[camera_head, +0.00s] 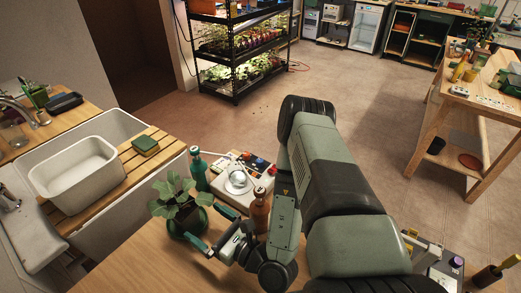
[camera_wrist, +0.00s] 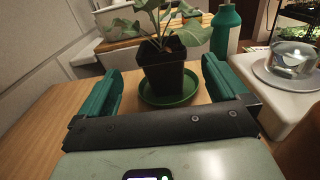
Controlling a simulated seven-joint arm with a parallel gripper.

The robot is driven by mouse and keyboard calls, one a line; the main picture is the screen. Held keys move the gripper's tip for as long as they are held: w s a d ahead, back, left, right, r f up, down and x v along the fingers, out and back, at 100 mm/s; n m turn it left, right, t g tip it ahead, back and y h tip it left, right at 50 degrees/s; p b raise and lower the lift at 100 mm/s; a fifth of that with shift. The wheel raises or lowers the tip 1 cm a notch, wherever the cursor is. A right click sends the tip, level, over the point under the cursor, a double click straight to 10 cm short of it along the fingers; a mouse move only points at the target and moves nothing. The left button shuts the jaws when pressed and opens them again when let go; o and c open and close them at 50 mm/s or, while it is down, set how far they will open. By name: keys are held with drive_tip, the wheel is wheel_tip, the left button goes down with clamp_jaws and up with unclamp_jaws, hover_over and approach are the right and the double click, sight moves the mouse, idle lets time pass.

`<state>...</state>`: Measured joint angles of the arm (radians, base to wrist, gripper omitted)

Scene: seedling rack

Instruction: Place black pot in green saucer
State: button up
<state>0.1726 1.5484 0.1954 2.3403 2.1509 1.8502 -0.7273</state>
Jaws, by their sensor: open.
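The black pot (camera_wrist: 163,79) holds a leafy green plant (camera_wrist: 160,25) and stands upright in the wrist view. Its base appears to be inside the rim of the green saucer (camera_wrist: 183,99), which lies on the wooden counter. In the head view the plant's leaves (camera_head: 178,196) hide most of the pot, and the saucer (camera_head: 187,228) shows partly below them. My gripper (camera_head: 210,230) is open; in the wrist view its green fingers (camera_wrist: 158,70) are spread to the left and right of the pot, with gaps on both sides. The far side of the saucer is hidden by the pot.
A green bottle (camera_head: 198,170) stands close behind the plant. A white device (camera_head: 228,196) with a silver dome and an amber bottle (camera_head: 260,208) are to the right. A sink with a white basin (camera_head: 75,168) is at left. The counter front-left is clear.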

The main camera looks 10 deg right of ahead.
drive_tip(key=s+a+r+n+g+y, duration=0.1)
drive_tip(key=s+r+n+g, duration=0.3)
drive_tip(key=r+n+g, duration=0.7)
drive_tip(key=s+a+r+n+g+y, duration=0.25)
drive_tip(key=r+n+g, duration=0.55)
drive_tip(key=r, duration=0.5)
drive_tip(key=s+d+r+n+t+h, duration=0.3)
drive_tip(key=d+r+t+h, duration=0.3)
drive_tip(key=d, duration=0.4)
drive_tip(key=s+d+r+n+t+h, duration=0.2)
drive_tip(key=d+r+n+t+h, duration=0.3)
drive_tip(key=d+r+h, duration=0.3)
drive_tip(key=shift+s+d+t+h, duration=0.4)
drive_tip(key=shift+d+h, duration=0.75)
drive_tip(key=shift+d, duration=0.05)
